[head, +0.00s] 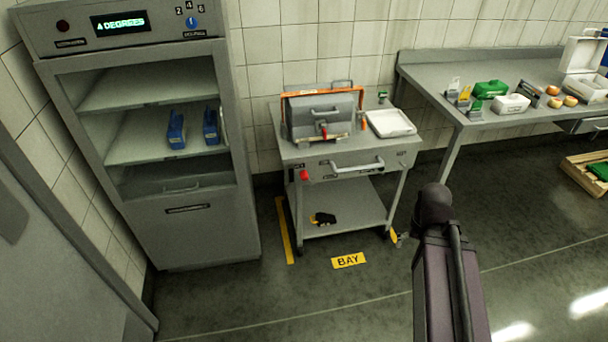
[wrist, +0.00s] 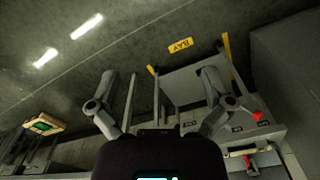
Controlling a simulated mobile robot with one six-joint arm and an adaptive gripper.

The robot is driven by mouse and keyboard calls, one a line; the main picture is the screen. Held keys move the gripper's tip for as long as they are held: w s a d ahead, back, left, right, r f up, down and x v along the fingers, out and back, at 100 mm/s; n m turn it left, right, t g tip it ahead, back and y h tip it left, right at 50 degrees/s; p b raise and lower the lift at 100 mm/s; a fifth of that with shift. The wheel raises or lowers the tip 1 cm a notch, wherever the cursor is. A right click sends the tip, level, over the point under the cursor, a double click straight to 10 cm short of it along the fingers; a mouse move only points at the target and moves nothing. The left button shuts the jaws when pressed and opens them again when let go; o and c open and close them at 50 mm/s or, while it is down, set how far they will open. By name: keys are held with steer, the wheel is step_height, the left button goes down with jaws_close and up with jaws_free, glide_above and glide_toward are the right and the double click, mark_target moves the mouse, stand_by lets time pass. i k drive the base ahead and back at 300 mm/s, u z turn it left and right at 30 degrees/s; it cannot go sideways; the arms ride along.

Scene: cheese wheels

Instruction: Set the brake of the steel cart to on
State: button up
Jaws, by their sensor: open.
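The steel cart (head: 310,154) stands against the tiled wall in the head view, and its frame also shows upside down in the wrist view. A red knob (head: 304,174) sits on the left of its front panel, beside small labels too small to read; it also shows in the wrist view (wrist: 258,115). A yellow tab (head: 393,237) is low at the cart's right front wheel. I cannot tell which of these is the brake, or its setting. My gripper (wrist: 160,75) is open and empty in the wrist view, apart from the knob and tab.
A grey box with an orange rim (head: 320,112) and a white tray (head: 391,123) are on the cart top. A tall cabinet (head: 187,228) stands left, a steel table (head: 425,75) right. The floor before the cart, around the BAY sign (head: 348,260), is clear.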

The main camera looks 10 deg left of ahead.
mark_target(303, 174)
steer(key=u, duration=0.6)
steer(key=i, duration=0.7)
steer(key=u, duration=0.75)
